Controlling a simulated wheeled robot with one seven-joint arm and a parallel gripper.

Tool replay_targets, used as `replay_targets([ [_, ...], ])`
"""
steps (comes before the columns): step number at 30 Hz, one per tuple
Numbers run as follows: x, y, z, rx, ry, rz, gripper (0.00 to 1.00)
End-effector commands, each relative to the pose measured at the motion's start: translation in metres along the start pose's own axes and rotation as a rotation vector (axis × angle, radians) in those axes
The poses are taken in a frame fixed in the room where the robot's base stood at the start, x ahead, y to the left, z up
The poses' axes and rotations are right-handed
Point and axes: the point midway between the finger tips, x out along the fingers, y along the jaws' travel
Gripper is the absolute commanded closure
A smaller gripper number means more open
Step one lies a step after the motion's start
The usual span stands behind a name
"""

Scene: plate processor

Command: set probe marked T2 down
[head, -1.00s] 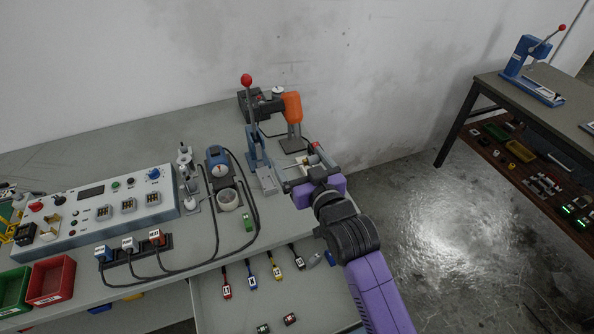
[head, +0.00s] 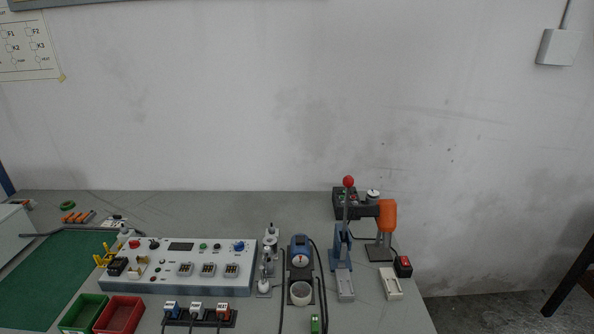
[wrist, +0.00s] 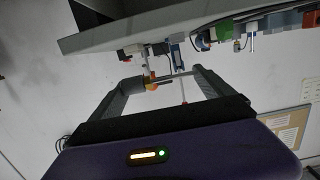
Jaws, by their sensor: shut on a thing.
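My gripper (wrist: 172,78) shows only in the wrist view, where the bench appears upside down. Its two dark fingers stand apart, with a thin pale bar, taken to be the probe (wrist: 176,76), running across between their tips. The T2 marking cannot be read. The gripper and the probe are away from the bench top, which is at the top of the wrist view. My arm and gripper are outside the head view. No second view shows the probe.
In the head view, the bench (head: 230,210) carries a control panel (head: 180,266), a blue press (head: 343,262) with a red-knobbed lever, an orange-handled device (head: 387,216), a pale holder (head: 391,284) and red (head: 119,315) and green bins (head: 83,313).

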Motion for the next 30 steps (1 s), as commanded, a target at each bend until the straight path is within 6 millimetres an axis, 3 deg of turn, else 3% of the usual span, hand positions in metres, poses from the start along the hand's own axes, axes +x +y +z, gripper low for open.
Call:
replay_targets([
  [5, -0.007, -0.001, 0.010, 0.000, 0.001, -0.002, 0.49],
  [9, -0.001, 0.000, 0.000, 0.000, 0.006, 0.000, 0.49],
  [13, 0.018, 0.000, -0.034, 0.000, 0.012, 0.001, 0.49],
  [21, 0.076, 0.000, -0.133, -0.001, 0.012, -0.001, 0.49],
  [24, 0.090, -0.001, -0.158, -0.001, 0.008, -0.001, 0.49],
  [28, 0.103, -0.001, -0.177, -0.001, 0.004, -0.002, 0.49],
  [30, 0.104, -0.001, -0.167, 0.000, -0.004, -0.002, 0.49],
])
